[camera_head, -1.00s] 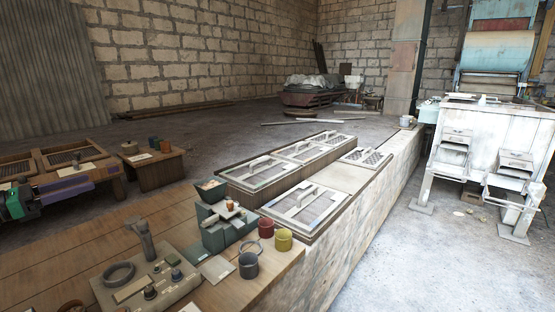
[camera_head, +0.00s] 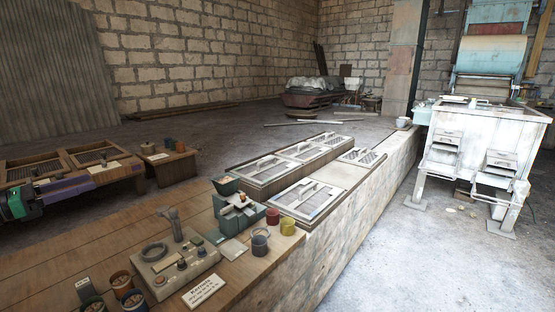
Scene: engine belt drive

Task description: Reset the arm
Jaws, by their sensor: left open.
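My left arm comes in at the left edge, with green and black parts. My left gripper (camera_head: 64,188) is open beside the wooden framed trays, with nothing seen in it; its fingertips are small and hard to make out. My right gripper is out of view. On the wooden bench (camera_head: 120,232) lies a pale base plate (camera_head: 178,268) with a dark ring (camera_head: 154,252), several knobs and an upright dark handle (camera_head: 173,222). Behind it stands a green-grey device (camera_head: 238,213).
Several containers and a lettered card (camera_head: 204,290) are at the front. Framed screens (camera_head: 306,197) line the bench.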

